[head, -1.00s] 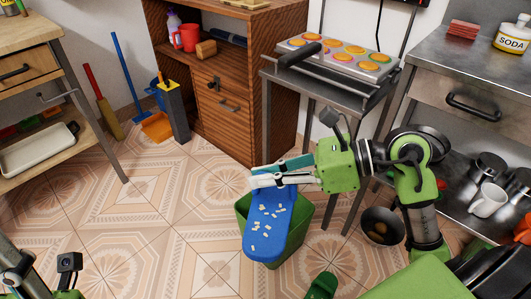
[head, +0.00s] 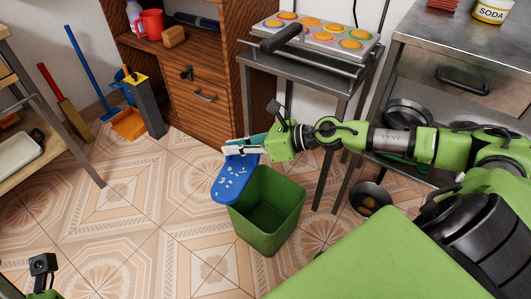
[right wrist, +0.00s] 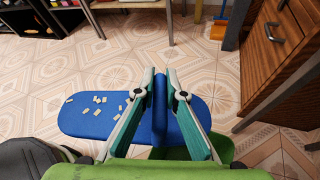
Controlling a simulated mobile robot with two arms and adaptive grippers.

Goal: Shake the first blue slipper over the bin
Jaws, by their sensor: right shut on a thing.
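The blue slipper (head: 232,182) is held off the floor by my right gripper (head: 232,148), which is shut on its raised strap. Several small pale bits lie on the sole, also seen in the right wrist view on the slipper (right wrist: 90,118). In that view the right gripper (right wrist: 160,88) pinches the strap between its two fingers. The green bin (head: 268,222) stands on the floor. The slipper's sole sticks out to the left of the bin's left rim, and its near part overlaps the rim in the head view. My left gripper's fingers are not visible.
A metal table (head: 297,68) with a griddle stands behind the bin, beside a wooden cabinet (head: 195,85). A dark pan (head: 368,198) is to the right. An orange dustpan (head: 130,124) and brooms are at the left. Tiled floor left of the bin is clear.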

